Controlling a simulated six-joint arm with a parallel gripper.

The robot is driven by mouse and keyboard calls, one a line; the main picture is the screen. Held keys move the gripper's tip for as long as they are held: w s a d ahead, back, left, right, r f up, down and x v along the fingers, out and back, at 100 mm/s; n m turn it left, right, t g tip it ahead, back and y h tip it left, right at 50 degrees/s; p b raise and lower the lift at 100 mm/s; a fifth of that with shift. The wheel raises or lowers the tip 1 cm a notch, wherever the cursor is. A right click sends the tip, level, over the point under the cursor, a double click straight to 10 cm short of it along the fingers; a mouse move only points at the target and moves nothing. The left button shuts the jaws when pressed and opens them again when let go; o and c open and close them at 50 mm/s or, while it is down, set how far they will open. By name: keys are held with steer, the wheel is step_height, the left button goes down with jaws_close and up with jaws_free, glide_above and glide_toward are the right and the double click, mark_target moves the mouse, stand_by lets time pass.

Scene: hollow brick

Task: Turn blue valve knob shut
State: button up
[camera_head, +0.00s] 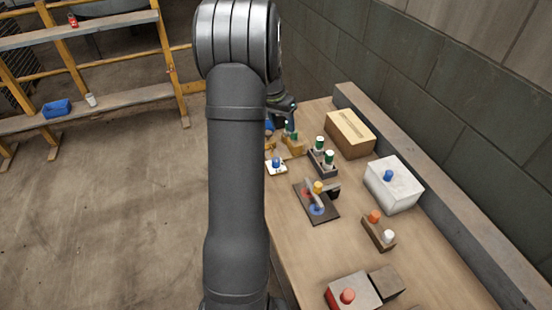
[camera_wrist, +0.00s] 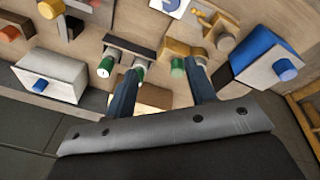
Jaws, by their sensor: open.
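Several blue knobs are in view, and I cannot tell which is the valve. In the wrist view, one blue knob (camera_wrist: 286,69) is on a white-fronted blue box (camera_wrist: 258,42), right of my gripper (camera_wrist: 163,68). Another blue knob (camera_wrist: 42,84) is on a white box (camera_wrist: 62,70) at the left; it also shows in the head view (camera_head: 388,175). A third blue knob (camera_head: 276,163) is on a small white plate in the head view. My gripper is open, its fingers apart over the table. In the head view, my arm hides part of the gripper and the table's far-left side.
Green-topped knobs (camera_head: 329,157) on a dark base stand near my gripper. A lever plate (camera_head: 302,190), a tan box (camera_head: 350,133), an orange-and-white knob block (camera_head: 379,232) and a red button box (camera_head: 350,294) also crowd the table. A wall runs along the right.

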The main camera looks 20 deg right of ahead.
mark_target(276, 163)
steer(key=f+m, duration=0.1)
steer(key=f, duration=0.4)
steer(key=a+f+m+y, duration=0.1)
steer(key=f+m, duration=0.1)
steer(key=f, duration=0.3)
steer(key=a+f+m+y, duration=0.1)
steer(key=f+m, duration=0.1)
steer(key=f, duration=0.3)
steer(key=shift+s+a, duration=0.1)
steer(key=shift+s, duration=0.2)
steer(key=c, duration=1)
